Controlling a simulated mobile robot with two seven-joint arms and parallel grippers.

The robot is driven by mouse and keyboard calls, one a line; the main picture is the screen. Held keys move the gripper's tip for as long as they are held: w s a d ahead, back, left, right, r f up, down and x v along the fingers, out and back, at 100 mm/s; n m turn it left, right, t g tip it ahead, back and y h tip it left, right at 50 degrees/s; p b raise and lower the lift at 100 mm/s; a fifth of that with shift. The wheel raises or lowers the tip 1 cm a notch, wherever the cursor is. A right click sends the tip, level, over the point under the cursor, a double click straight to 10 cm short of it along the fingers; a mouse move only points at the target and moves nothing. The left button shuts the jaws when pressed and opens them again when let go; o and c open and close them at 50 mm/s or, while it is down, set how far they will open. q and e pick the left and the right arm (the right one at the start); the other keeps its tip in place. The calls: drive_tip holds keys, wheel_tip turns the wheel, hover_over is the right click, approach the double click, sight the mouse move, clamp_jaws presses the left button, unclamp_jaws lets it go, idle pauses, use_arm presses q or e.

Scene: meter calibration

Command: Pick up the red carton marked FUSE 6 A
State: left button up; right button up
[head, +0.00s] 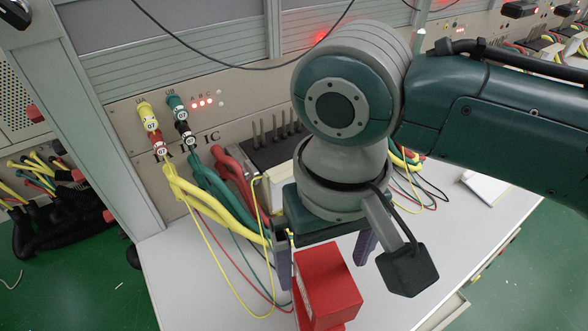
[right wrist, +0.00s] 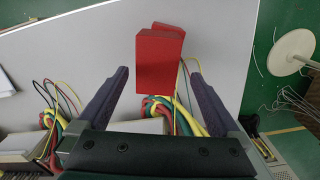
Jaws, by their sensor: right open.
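Two red cartons stand close together at the bench's front edge. The nearer-looking one shows as a red block (head: 328,284) in the head view and as the larger block (right wrist: 160,62) in the right wrist view. The other red carton (head: 303,314) is mostly hidden behind it, and only a strip of it (right wrist: 183,45) shows in the wrist view. No marking is readable on either. My right gripper (head: 325,264) is open, its purple fingers on either side of the larger block in the wrist view (right wrist: 157,75), with visible gaps. My left gripper is not in view.
Thick yellow, green and red cables (head: 205,195) run from the panel sockets down to the bench, with thin leads looping near the cartons. A grey-white bench top (head: 190,265) is clear at left. A white pad (head: 485,187) lies at right.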

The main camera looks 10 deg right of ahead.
sight(327, 275)
drive_tip(key=f, duration=0.1)
drive_tip(key=f+b, duration=0.1)
drive_tip(key=f, duration=0.2)
drive_tip(key=shift+s+d+f, duration=0.1)
drive_tip(key=shift+d+f, duration=0.15)
drive_tip(key=shift+c, duration=0.4)
drive_tip(key=c, duration=1.3)
drive_tip(key=shift+c, duration=0.5)
drive_tip(key=shift+r, duration=0.2)
